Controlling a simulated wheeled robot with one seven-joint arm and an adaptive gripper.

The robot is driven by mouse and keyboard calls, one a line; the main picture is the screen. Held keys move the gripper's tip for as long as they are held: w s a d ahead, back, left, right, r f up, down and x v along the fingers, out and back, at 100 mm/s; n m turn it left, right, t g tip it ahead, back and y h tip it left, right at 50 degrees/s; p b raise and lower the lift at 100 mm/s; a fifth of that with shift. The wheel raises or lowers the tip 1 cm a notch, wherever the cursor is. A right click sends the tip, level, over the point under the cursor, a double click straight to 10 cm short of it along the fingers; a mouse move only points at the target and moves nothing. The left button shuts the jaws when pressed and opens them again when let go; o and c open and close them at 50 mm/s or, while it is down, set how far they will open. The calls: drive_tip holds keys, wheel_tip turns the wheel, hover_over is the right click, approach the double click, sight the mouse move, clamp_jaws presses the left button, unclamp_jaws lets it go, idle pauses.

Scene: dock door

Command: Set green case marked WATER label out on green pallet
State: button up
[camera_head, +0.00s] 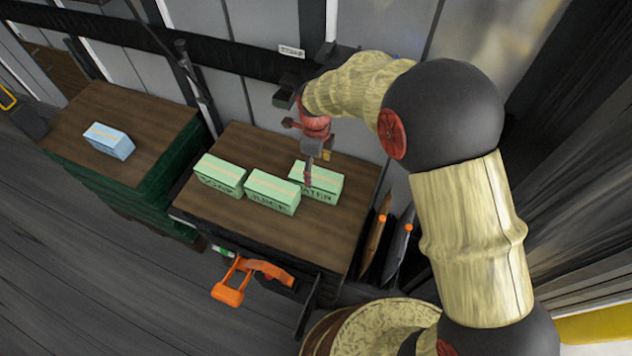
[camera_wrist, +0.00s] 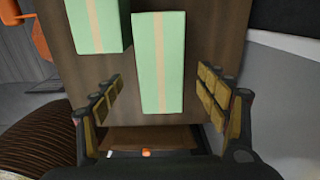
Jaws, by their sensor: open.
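The green case marked WATER (camera_head: 328,182) lies at the right of a group on a brown-topped stand, with a pale tape stripe along its top. In the wrist view the green case (camera_wrist: 158,60) between my fingers appears to be the same one. My gripper (camera_head: 309,178) is open over it; in the wrist view the fingers (camera_wrist: 160,98) stand on either side of its near end, with gaps. Whether they reach down to its sides I cannot tell. The green pallet (camera_head: 140,108), with green sides and a brown top, stands to the left.
A green case marked JUICE (camera_head: 272,192) and another green case (camera_head: 219,175), its label hard to read, lie left of the WATER case on the stand (camera_head: 245,145). A light blue case (camera_head: 108,140) rests on the pallet. An orange handle (camera_head: 238,283) juts from the stand's front.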

sight(316, 175)
wheel_tip(316, 175, down, 7)
drive_tip(key=b, duration=0.3)
drive_tip(key=shift+r, duration=0.1)
drive_tip(key=shift+c, duration=0.7)
drive_tip(key=shift+w, duration=0.1)
clamp_jaws()
idle(0.3)
